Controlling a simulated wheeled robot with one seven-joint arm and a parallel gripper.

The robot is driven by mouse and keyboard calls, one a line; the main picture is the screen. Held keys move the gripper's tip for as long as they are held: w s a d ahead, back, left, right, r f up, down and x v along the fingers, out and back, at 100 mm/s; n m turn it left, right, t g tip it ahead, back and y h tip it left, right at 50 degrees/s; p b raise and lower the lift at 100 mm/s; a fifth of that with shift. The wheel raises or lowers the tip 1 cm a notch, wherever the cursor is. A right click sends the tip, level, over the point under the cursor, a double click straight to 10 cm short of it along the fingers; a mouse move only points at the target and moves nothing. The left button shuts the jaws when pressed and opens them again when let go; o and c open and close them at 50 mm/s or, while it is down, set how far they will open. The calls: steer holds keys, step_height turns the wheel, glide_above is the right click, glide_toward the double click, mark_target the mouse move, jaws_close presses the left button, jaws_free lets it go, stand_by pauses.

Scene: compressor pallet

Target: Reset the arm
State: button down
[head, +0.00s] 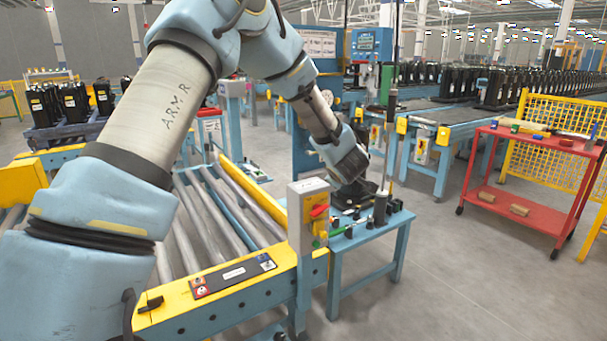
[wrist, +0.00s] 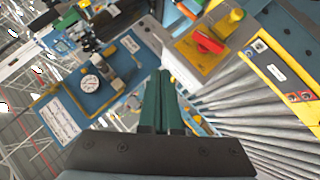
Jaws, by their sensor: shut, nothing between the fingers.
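My arm reaches from the left of the head view across the roller conveyor (head: 215,215). Its end hangs over the small blue table (head: 385,235), at the middle of the picture. In the wrist view my gripper (wrist: 163,76) shows two dark green fingers side by side. They are closed together with nothing between them. In the head view the fingertips are hard to make out against the dark items on the table. I cannot tell there how far they are above the tabletop.
A control post with a red switch (head: 319,211) stands close beside my gripper at the conveyor's end; the red switch also shows in the wrist view (wrist: 208,41). Small tools and dark cylinders crowd the blue table. A red cart (head: 530,145) stands right, with clear floor before it.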

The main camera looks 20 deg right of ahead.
steer(key=s+a+m+g+y, duration=0.15)
steer(key=a+m+g, duration=0.35)
steer(key=a, duration=1.8)
steer(key=s+a+m+g+y, duration=0.1)
steer(key=s+a+g, duration=0.1)
steer(key=s+a, duration=0.6)
steer(key=s+a+m+g+y, duration=0.1)
steer(key=s+a+g+y, duration=0.1)
steer(key=s+a, duration=0.6)
steer(key=a, duration=0.6)
steer(key=shift+s+a+f, duration=0.25)
steer(key=shift+a+f, duration=0.1)
steer(key=shift+f, duration=0.1)
